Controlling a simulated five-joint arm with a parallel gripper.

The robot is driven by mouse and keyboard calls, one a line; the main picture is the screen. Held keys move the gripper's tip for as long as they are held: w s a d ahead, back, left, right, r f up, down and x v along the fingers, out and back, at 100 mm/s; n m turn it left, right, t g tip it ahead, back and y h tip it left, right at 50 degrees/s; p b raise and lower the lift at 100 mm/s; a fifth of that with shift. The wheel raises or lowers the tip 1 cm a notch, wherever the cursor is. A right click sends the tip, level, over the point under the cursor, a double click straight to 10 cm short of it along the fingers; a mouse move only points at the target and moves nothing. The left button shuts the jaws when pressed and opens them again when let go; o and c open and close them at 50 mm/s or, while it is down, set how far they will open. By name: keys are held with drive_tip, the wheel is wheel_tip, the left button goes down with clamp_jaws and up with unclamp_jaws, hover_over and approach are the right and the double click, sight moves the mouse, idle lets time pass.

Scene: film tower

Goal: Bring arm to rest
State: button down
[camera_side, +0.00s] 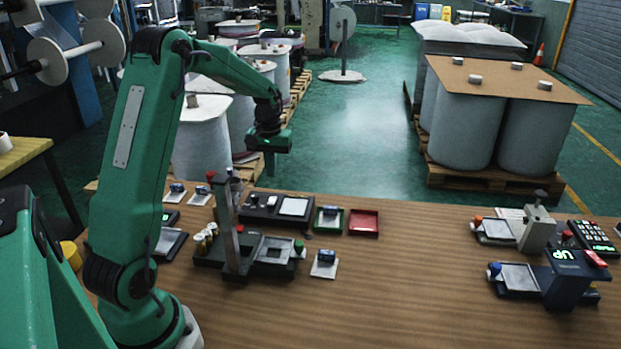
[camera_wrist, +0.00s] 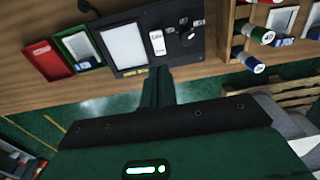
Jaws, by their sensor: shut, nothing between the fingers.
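My green arm rises at the left and bends over to the right. My gripper (camera_side: 269,172) hangs above the far edge of the wooden table (camera_side: 410,285), pointing down, shut and empty. In the wrist view my gripper (camera_wrist: 158,72) shows as a dark green pair of fingers pressed together. It appears over the edge of a black panel with a white pad (camera_wrist: 123,45), apart from it as the side view shows.
A black fixture with a tall post (camera_side: 230,225) stands near my arm. Beyond it are a green tray (camera_side: 328,220) and a red tray (camera_side: 364,222). Devices with pads (camera_side: 518,278) stand at the right. The table between is clear. Large wrapped rolls (camera_side: 465,130) stand behind.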

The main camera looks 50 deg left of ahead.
drive_tip(key=s+d+r+m+t, duration=0.2)
drive_tip(key=s+d+r+m, duration=0.3)
drive_tip(key=d+r, duration=0.8)
drive_tip(key=s+d+m+t, duration=0.3)
drive_tip(key=s+d+m, duration=0.1)
drive_tip(key=s+d, duration=0.8)
drive_tip(key=shift+s+d+r+t, duration=0.15)
drive_tip(key=shift+s+t, duration=0.15)
drive_tip(key=shift+s, duration=0.65)
